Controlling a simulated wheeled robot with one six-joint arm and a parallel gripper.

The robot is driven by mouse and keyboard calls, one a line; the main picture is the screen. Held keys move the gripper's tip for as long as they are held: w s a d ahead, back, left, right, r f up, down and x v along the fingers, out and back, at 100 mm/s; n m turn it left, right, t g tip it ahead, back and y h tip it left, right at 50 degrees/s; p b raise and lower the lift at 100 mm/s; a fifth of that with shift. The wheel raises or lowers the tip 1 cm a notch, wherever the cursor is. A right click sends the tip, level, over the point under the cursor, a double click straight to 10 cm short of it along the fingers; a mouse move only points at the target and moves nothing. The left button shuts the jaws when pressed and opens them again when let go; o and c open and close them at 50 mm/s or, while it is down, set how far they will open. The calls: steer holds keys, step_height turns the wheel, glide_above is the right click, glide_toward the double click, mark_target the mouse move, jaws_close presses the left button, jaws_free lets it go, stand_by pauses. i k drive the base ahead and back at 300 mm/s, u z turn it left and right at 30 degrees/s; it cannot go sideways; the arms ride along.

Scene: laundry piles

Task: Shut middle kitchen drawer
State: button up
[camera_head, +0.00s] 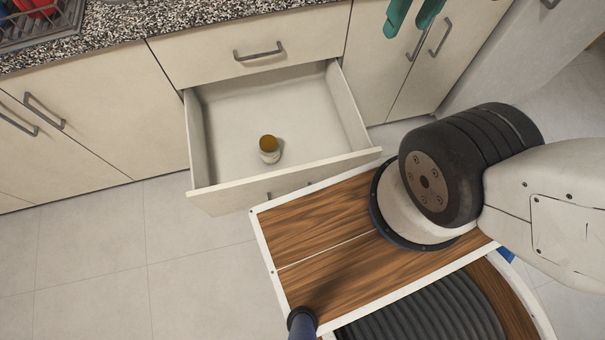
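The middle kitchen drawer (285,180) is pulled well out below a shut top drawer (250,48). Its pale front is seen from above, and its handle shows only in part. A small jar with a brown lid (269,149) stands inside, near the front. My gripper (405,31) shows at the top edge as two teal fingers with a gap between them. It appears open and empty, above and right of the drawer, in front of the right cabinet doors in the picture. The rest of the gripper is out of frame.
My wood-topped base is close to the drawer's front right corner. A speckled countertop (120,33) with a dish rack (38,22) is at upper left. Shut cabinet doors (85,125) flank the drawer. The tiled floor (160,260) at lower left is clear.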

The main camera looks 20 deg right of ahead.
mark_target(311, 108)
steer(key=z, duration=0.7)
steer(key=k, duration=0.65)
steer(key=u, duration=0.95)
steer(key=i, duration=0.55)
steer(key=u, duration=1.8)
steer(key=k, duration=0.7)
steer(key=z, duration=2.15)
